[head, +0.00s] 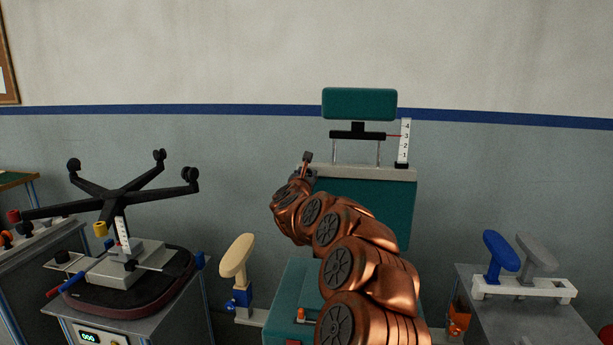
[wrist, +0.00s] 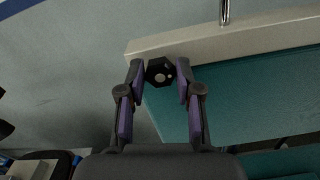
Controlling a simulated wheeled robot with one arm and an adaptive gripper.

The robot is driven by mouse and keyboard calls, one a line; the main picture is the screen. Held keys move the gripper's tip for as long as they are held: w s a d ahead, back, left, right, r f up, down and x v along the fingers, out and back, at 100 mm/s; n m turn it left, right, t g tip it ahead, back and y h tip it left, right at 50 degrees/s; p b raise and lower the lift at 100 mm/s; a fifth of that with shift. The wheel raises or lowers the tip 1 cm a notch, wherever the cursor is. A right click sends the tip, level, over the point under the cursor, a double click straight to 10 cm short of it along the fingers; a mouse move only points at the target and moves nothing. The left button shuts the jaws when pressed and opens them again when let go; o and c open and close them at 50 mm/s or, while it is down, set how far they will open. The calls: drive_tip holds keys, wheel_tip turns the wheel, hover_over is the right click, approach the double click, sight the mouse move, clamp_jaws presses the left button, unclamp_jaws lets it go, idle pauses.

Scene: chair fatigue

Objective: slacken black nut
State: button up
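The black nut (wrist: 160,72) shows in the wrist view as a dark hexagonal piece with a pale round centre. It sits at the left end of the light beam of the teal-backed chair. My gripper (wrist: 160,70) has one fingertip on each side of the nut, close to its flanks. I cannot tell whether the fingers touch it. In the head view my gripper (head: 307,158) is at the upper left corner of the chair's backrest (head: 385,205). My arm hides the nut there and covers part of the backrest.
A teal headrest (head: 358,103) stands above the beam on two thin rods, beside a white numbered scale (head: 404,142). An upturned black chair base (head: 118,195) stands on the left bench. A cream armrest (head: 237,256) is at lower left. Blue (head: 500,252) and grey armrests stand at right.

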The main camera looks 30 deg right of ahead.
clamp_jaws()
